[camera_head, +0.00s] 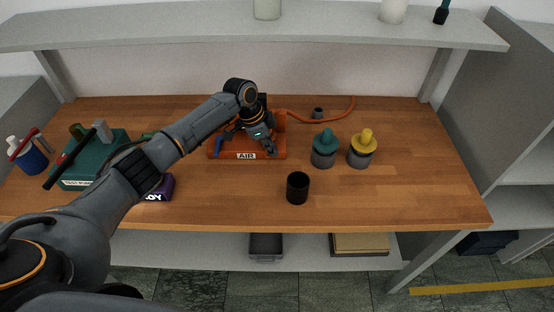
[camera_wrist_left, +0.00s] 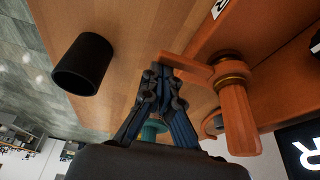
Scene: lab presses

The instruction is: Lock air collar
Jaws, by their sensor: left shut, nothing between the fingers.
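In the left wrist view the fingers (camera_wrist_left: 163,72) are shut and empty, near the flat orange piece; contact cannot be told. My right gripper is not in view.
A black cup (camera_head: 297,188) stands in front. Grey jars with teal (camera_head: 325,150) and yellow (camera_head: 362,150) tops stand to the right. An orange hose (camera_head: 330,117) runs behind. A green test pump (camera_head: 85,170) and purple box (camera_head: 163,188) are left. The right bench is clear.

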